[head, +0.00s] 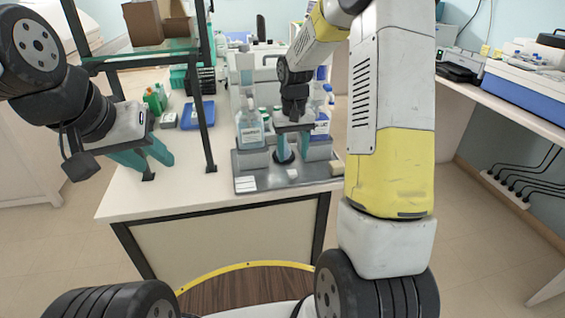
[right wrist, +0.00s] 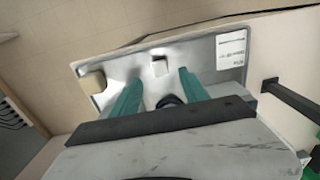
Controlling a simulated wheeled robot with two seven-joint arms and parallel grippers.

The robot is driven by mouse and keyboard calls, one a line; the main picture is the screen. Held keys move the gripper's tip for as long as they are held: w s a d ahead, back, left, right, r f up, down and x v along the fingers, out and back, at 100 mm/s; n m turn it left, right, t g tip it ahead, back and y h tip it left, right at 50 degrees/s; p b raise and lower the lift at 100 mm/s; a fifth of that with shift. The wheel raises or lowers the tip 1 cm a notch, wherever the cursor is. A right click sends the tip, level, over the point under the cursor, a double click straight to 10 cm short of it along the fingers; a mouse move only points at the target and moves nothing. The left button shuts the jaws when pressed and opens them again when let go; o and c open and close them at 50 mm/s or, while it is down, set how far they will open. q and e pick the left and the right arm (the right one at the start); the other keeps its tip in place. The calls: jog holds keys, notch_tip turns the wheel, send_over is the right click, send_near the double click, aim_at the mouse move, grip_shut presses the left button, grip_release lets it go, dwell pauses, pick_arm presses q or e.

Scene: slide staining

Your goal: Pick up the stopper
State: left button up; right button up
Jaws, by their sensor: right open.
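A dark round piece (right wrist: 168,101), possibly the stopper, shows between the fingers of my right gripper (right wrist: 155,88) in the right wrist view, partly hidden by the gripper body. In the head view a dark piece (head: 284,158) sits low between the fingers of my right gripper (head: 293,148), above the grey tray (head: 250,184). The right fingers are apart, one on each side of it; I cannot tell whether they touch it. My left gripper (head: 146,156) is out at the left by the table edge, its fingers apart and empty.
A labelled bottle (head: 251,130) stands left of my right gripper, with other bottles behind. A small white block (head: 292,174) lies on the tray. A black-framed shelf (head: 140,57) rises at left, near a blue tray (head: 198,115). The front-left table top is mostly clear.

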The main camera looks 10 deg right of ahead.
aim_at(292, 172)
jog(key=f, duration=0.6)
jog(key=shift+w+f, duration=0.2)
jog(key=shift+f, duration=0.05)
grip_shut()
